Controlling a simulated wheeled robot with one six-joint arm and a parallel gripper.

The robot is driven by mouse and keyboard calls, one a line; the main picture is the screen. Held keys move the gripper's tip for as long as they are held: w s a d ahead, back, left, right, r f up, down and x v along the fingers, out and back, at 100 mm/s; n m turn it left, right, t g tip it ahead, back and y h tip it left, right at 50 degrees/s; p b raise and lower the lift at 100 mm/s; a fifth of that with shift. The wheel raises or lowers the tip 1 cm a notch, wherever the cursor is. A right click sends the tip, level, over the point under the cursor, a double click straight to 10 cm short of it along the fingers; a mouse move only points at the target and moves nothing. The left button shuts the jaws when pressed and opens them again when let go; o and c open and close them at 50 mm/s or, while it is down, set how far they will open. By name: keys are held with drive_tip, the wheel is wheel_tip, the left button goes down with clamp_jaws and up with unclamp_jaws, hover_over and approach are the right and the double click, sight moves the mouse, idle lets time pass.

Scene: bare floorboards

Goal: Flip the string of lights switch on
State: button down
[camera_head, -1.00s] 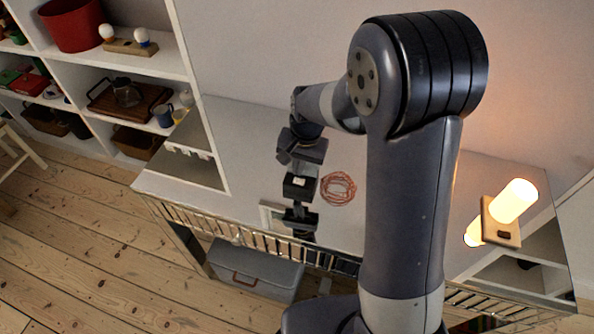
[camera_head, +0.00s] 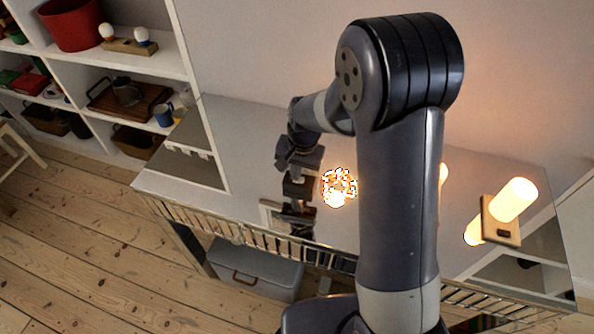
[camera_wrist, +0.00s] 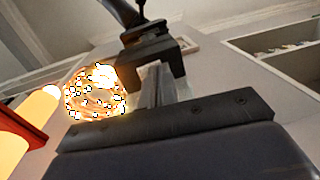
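The string of lights (camera_head: 339,188) is a round coil that glows bright white and orange, to the right of my gripper in the head view. It also shows lit in the wrist view (camera_wrist: 95,93), left of the gripper. My gripper (camera_head: 298,190) is close beside the coil; its dark parts fill the middle of the wrist view (camera_wrist: 152,80). I cannot tell whether its fingers are open or shut. No switch for the lights can be made out; the area at the fingertips is hidden by the gripper.
A glowing cylinder lamp (camera_head: 513,200) on a wooden base is at the right. A white shelf (camera_head: 165,60) with several household items is at the left. A grey box (camera_head: 255,272) with a red handle is low down. Bare floorboards (camera_head: 90,240) are clear at lower left.

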drive_tip(key=shift+s+d+f, duration=0.15)
drive_tip(key=shift+f, duration=0.05)
drive_tip(key=shift+s+d, duration=0.25)
drive_tip(key=shift+d, duration=0.4)
drive_tip(key=shift+r, duration=0.15)
drive_tip(key=shift+r, duration=0.25)
wheel_tip(320, 180, up, 14)
drive_tip(key=a+p, duration=0.1)
drive_tip(key=p, duration=0.1)
drive_tip(key=shift+w+a+f, duration=0.2)
drive_tip(key=shift+w+a, duration=0.15)
